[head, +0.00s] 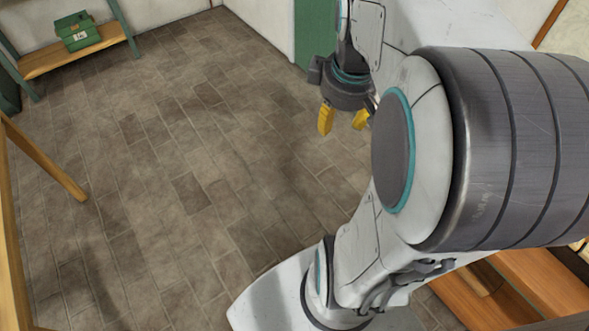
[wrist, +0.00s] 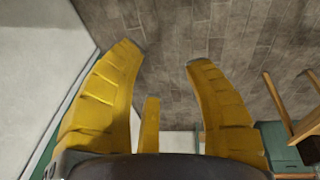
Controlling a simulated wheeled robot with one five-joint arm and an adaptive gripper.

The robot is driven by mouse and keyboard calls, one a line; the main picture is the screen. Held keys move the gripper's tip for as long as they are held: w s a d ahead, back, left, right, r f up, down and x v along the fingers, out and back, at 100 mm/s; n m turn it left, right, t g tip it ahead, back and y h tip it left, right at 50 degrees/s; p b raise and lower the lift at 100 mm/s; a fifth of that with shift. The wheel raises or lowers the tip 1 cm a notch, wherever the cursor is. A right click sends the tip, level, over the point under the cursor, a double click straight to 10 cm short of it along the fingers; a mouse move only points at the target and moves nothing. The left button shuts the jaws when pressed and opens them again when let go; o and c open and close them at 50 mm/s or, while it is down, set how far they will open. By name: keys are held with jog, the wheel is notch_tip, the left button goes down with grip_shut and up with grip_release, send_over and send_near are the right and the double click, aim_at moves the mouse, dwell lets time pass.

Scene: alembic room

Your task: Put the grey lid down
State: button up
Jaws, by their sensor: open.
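My gripper (head: 343,123) hangs over the tiled floor in the head view, with its two yellow fingers apart. In the wrist view my gripper (wrist: 165,58) is open, and there is nothing between its fingertips but the floor beyond. I see no grey lid in either view. My own arm covers much of the right side of the head view and could hide things there.
A green box (head: 76,35) stands on a low wooden shelf (head: 75,57) at the back left. A wooden frame (head: 12,230) runs along the left edge. A green panel (head: 309,35) stands at the back. Wooden boards (head: 537,280) lie at the lower right. The middle floor is clear.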

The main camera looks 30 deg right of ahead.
jog(key=s+a+m+t, duration=0.1)
jog(key=s+a, duration=0.2)
jog(key=a, duration=0.4)
jog(key=s+a+y, duration=0.1)
jog(key=s+a, duration=0.1)
jog(key=a, duration=0.5)
jog(key=shift+s+f+m+t, duration=0.4)
jog(key=shift+d, duration=0.1)
